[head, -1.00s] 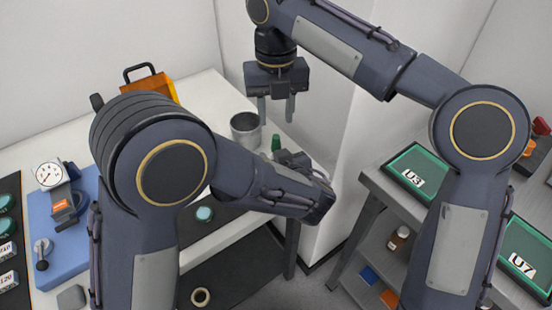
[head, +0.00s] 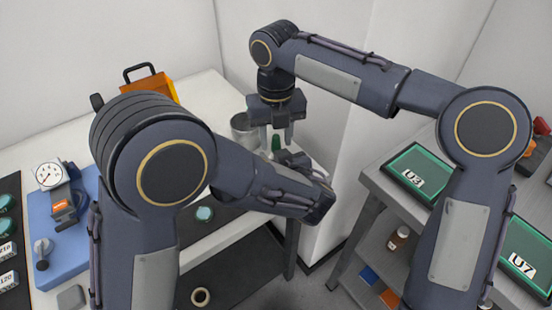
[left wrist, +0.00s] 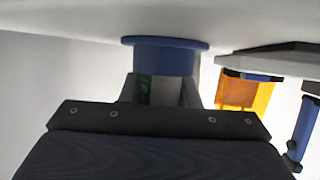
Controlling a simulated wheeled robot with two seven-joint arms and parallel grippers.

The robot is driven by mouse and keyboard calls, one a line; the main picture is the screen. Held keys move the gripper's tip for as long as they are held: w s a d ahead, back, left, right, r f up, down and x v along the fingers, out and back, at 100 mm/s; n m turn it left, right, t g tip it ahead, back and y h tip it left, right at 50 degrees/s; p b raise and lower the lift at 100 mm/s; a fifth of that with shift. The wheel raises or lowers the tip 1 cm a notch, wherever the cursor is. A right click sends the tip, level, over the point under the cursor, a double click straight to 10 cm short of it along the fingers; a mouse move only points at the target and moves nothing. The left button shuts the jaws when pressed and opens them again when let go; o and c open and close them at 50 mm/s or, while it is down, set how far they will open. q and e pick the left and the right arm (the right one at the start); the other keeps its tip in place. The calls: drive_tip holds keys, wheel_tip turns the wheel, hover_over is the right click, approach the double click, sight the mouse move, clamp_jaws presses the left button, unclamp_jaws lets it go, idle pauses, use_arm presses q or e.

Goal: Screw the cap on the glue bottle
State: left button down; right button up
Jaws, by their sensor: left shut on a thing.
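A green upright piece (head: 276,142), which looks like the top of the glue bottle, stands near the table's far right corner. My left gripper (head: 286,157) reaches it from the front, partly hidden by its own wrist. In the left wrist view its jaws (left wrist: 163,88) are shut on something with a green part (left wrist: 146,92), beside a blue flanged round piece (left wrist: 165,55). My right gripper (head: 276,138) points down over the green piece, its fingers apart on either side of it. I cannot tell whether they touch it. No separate cap can be made out.
A grey metal cup (head: 242,130) stands just left of the right gripper. A grey shelf unit (head: 372,190) stands at right.

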drive_tip(key=shift+f, duration=0.65)
clamp_jaws()
drive_tip(key=m, duration=0.3)
drive_tip(key=shift+m, duration=0.3)
unclamp_jaws()
drive_tip(key=shift+r, duration=0.1)
